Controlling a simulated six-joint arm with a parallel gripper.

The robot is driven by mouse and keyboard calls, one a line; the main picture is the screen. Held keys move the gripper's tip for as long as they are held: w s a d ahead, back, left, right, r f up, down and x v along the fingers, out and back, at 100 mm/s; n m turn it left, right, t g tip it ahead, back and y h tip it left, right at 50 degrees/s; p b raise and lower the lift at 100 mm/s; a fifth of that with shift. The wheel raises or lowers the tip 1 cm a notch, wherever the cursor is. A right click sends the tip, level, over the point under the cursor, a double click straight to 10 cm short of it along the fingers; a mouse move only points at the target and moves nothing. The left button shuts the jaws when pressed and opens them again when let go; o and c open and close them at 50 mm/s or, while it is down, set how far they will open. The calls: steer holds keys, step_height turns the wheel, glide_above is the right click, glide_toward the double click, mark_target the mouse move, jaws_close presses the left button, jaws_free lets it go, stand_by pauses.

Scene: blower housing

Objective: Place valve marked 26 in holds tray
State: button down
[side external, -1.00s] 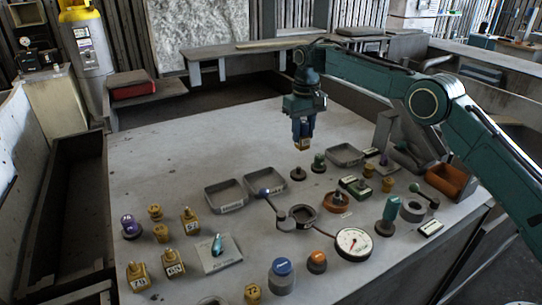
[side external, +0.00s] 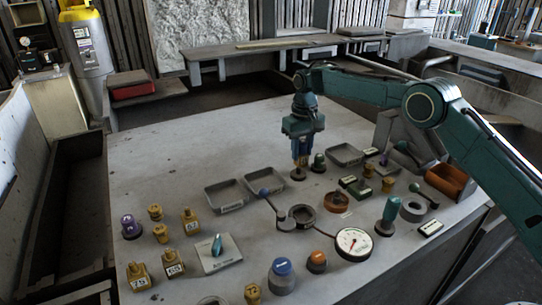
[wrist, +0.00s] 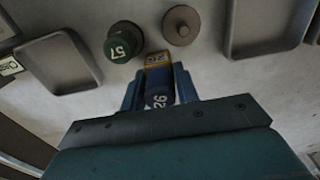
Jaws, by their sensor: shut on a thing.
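My gripper (side external: 302,150) is shut on the valve marked 26 (wrist: 158,100), which has a dark blue top and a yellow body. In the wrist view the valve sits between the two blue fingers (wrist: 160,90). In the side view its yellow lower part hangs just above or behind the dark round knob; I cannot tell if they touch. Shallow grey trays stand nearby: one to the right (side external: 345,148), and two to the left (side external: 226,207) (side external: 265,194).
A green knob marked 57 (wrist: 123,42) and a dark round knob (wrist: 181,25) stand close to the held valve. The table's back left is clear.

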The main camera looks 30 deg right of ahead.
steer(key=shift+f, duration=0.1)
steer(key=c, duration=1.1)
jaws_free()
steer(key=shift+o, duration=0.2)
step_height(320, 180, up, 11)
steer(key=shift+r, duration=0.45)
steer(key=shift+r, duration=0.3)
